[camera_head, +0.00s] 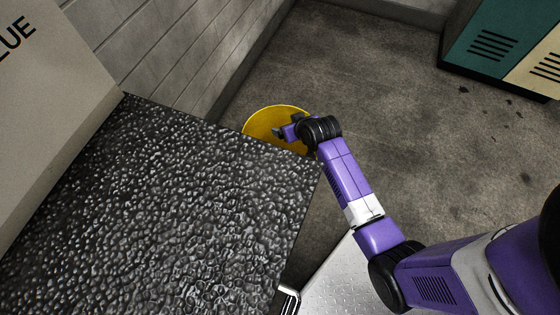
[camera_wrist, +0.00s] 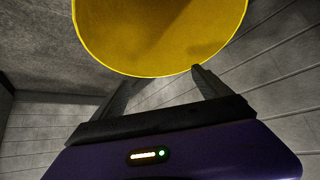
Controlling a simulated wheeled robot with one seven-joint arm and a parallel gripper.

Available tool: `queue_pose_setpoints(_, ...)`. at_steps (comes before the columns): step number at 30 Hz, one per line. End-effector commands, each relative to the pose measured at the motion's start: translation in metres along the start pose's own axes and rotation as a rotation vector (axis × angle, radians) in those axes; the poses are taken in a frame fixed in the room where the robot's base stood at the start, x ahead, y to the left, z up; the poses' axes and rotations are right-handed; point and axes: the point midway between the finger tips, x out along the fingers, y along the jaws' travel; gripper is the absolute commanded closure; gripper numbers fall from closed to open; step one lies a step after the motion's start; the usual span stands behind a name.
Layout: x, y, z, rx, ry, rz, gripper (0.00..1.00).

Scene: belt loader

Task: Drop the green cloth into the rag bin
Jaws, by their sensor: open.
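A round yellow thing, likely the rag bin (camera_head: 262,119), stands on the floor beyond the dark pebbled surface, beside the block wall. In the wrist view its yellow face with a thin bright rim (camera_wrist: 160,40) fills the top middle. I cannot tell whether that face is a lid or an open inside. My gripper (camera_head: 279,132) is over its right part in the head view. In the wrist view my gripper (camera_wrist: 162,78) has its two fingers spread apart with nothing between them, just below the rim in the picture. No green cloth shows in either view.
A dark pebbled surface (camera_head: 190,200) fills the lower left, its corner close to my arm. A pale panel with lettering (camera_head: 55,90) rises at left. Green and cream lockers (camera_head: 490,40) stand at upper right. The concrete floor (camera_head: 400,120) between is open.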

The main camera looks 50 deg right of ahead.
Motion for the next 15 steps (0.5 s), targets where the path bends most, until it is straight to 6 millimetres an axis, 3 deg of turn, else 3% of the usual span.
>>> queue_pose_setpoints(15, -0.069, 0.0, 0.0, 0.0, 0.0, 0.0, 0.13)
